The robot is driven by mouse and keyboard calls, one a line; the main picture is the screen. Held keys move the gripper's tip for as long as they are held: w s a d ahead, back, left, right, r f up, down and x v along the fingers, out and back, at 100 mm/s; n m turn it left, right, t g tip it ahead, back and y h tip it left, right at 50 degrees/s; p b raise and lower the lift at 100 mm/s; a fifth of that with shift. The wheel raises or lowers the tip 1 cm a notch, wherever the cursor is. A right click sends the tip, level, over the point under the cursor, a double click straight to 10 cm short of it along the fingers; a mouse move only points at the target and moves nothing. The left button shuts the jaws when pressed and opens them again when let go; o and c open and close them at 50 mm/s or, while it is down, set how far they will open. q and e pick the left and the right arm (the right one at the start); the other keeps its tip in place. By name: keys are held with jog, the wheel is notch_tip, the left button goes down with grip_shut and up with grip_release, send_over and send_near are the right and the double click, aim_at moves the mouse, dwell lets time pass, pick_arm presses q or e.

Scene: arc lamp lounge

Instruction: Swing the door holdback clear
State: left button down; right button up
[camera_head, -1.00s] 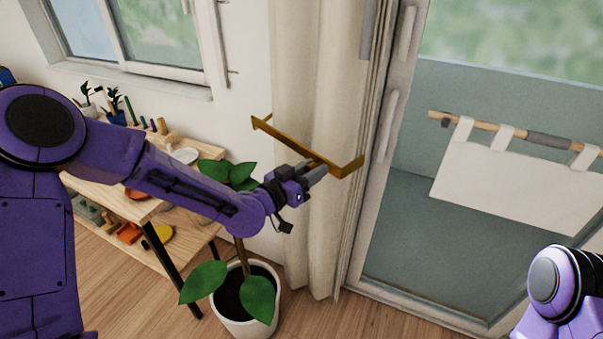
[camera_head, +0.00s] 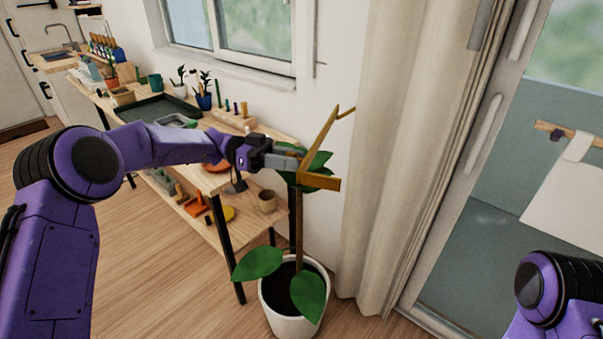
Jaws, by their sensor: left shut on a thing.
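The door holdback is a brass-coloured bar (camera_head: 323,140) with bent ends. It slants up and to the right in front of the white wall, left of the curtain and above the potted plant. My left gripper (camera_head: 295,161) is shut on its lower part, near the lower bent end. The gripper's fingers partly hide the place where they meet the bar. The glass door (camera_head: 495,215) stands at the right, beyond the curtain. Only a link of my right arm shows at the lower right; its gripper is out of view.
A potted plant (camera_head: 290,326) stands on the floor below the holdback, its upper leaves close behind the bar. A cream curtain (camera_head: 385,150) hangs to the right. A wooden shelf table (camera_head: 262,138) with pots and tools stands behind my left arm. The floor at lower left is clear.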

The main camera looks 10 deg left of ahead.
pick_arm(q)
jog(key=shift+w+a+r+m+g+b, duration=0.1)
jog(key=shift+w+a+m+g+b, duration=0.15)
jog(key=shift+a, duration=0.25)
jog(key=shift+a+m+g+b, duration=0.15)
jog(key=shift+a+g, duration=0.2)
jog(key=shift+a, duration=0.15)
jog(key=shift+r, duration=0.1)
jog(key=c, duration=0.8)
grip_release()
